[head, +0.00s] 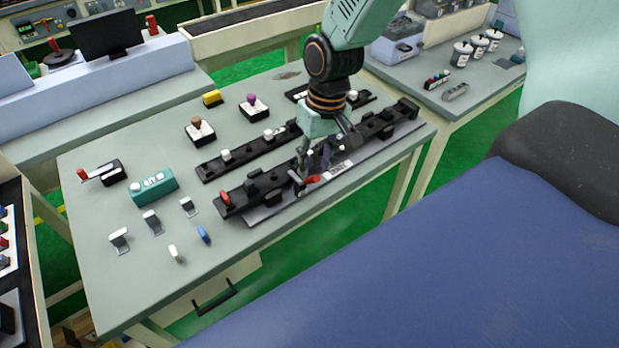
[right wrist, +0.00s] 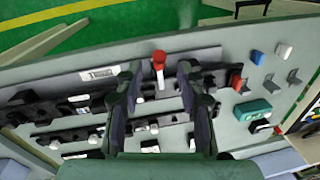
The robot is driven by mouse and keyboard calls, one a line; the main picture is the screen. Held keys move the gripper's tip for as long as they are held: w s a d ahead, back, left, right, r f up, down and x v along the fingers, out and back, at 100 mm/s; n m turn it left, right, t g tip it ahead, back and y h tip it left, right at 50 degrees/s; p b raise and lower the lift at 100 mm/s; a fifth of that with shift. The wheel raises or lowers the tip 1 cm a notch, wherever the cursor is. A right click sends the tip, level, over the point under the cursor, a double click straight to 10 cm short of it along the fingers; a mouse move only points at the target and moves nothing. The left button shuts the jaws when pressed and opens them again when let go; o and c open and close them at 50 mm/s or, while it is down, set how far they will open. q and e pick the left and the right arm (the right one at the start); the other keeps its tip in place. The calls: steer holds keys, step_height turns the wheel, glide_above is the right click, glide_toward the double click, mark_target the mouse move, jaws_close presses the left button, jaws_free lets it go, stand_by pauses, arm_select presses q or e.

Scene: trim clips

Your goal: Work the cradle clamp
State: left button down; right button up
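A long black cradle fixture (head: 262,187) lies along the front of the grey table. A red clamp handle (head: 311,180) stands at its middle front edge; in the right wrist view the red handle (right wrist: 158,60) shows on a pale stem. A second red part (head: 225,198) is at the fixture's left end, also seen in the right wrist view (right wrist: 237,83). My right gripper (head: 322,155) is above the fixture near the handle. In the right wrist view its fingers (right wrist: 158,80) are apart, with the handle in the gap just beyond the tips. My left gripper is not in view.
Behind lies another black rail (head: 240,153) with white pieces. A teal box (head: 153,186), a red-handled lever (head: 97,172), two knob boxes and several small clips (head: 152,222) are on the left.

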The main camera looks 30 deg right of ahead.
mark_target(313, 179)
step_height(313, 179, down, 4)
steer(key=shift+w+f, duration=0.1)
steer(key=shift+a+f, duration=0.35)
steer(key=shift+f, duration=0.05)
steer(key=shift+d+f, duration=0.1)
steer(key=shift+d, duration=0.1)
steer(key=shift+c, duration=1.2)
steer(key=shift+a, duration=0.1)
jaws_close()
